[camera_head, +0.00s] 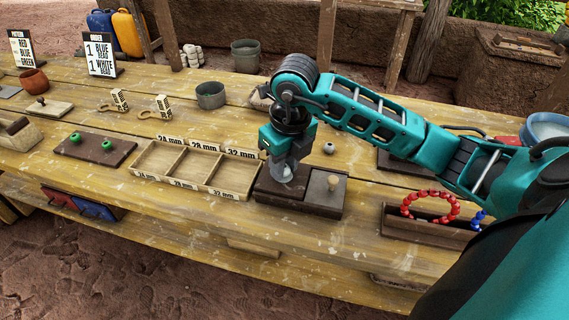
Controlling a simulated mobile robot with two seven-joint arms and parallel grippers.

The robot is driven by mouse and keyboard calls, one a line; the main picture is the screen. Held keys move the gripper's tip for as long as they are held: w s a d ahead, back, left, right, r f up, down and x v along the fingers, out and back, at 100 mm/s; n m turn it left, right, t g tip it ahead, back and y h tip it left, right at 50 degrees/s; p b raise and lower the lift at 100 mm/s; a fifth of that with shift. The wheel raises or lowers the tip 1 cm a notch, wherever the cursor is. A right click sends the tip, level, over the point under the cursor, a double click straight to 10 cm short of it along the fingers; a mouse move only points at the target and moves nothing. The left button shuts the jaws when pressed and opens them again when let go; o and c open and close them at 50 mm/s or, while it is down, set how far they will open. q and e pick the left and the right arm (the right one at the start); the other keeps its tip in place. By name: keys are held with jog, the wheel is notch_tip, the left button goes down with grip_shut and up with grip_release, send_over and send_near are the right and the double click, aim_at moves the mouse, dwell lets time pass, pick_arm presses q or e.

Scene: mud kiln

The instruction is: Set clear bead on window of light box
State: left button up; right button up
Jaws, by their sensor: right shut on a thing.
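My right gripper (285,175) points straight down over the left part of a dark wooden box, the light box (322,208), at the table's front edge. It is shut on a small pale, see-through thing that looks like the clear bead, mostly hidden by the fingers. My left gripper is not in view.
A sorting tray (207,177) marked by size stands just left of the light box. A round grey bead (329,148) lies behind it. To the right, a dark tray (395,227) holds red (430,215) and blue beads. A board (90,157) with green beads lies farther left.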

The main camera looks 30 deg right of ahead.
aim_at(289, 174)
jog(key=shift+f, duration=0.1)
jog(key=shift+f, duration=0.15)
jog(key=o, duration=1)
jog(key=shift+r, duration=0.45)
jog(key=r, duration=0.3)
jog(key=s+r+p, duration=0.1)
jog(key=r, duration=0.7)
jog(key=shift+s+d+r, duration=0.1)
jog(key=shift+s+r, duration=0.1)
